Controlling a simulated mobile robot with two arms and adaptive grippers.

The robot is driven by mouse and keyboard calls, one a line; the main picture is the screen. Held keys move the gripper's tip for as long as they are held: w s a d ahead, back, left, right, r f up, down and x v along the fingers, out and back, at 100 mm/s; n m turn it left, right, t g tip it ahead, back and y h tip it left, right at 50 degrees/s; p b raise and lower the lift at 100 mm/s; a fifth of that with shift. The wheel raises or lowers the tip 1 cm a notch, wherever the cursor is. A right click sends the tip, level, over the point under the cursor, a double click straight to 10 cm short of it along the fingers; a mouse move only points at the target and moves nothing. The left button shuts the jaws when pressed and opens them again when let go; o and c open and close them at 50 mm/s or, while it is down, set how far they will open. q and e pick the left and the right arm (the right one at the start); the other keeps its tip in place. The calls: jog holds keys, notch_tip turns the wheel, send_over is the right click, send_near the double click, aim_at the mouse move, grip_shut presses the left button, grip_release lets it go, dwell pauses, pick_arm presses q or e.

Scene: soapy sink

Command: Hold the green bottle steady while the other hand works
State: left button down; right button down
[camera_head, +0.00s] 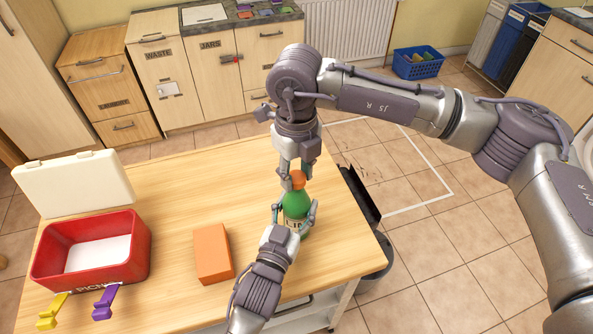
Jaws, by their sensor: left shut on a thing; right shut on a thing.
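The green bottle (297,203) stands upright on the wooden table, near its right side. It has an orange cap (298,178) and a label that is partly hidden. My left gripper (296,217) comes in from the bottom and is shut around the bottle's body. My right gripper (297,180) points down from above and is shut on the orange cap, which still sits on top of the bottle.
An orange block (212,253) lies left of the bottle. A red box (92,252) with a white lid (75,184) stands at the table's left, with a yellow clip (52,311) and a purple clip (105,301) at its front. The table's back middle is clear.

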jog(key=m, duration=1)
jog(key=shift+m, duration=0.3)
jog(key=c, duration=0.7)
grip_release()
jog(key=shift+o, duration=0.2)
notch_tip(320, 180, up, 12)
pick_arm(q)
jog(key=shift+c, duration=1.1)
grip_release()
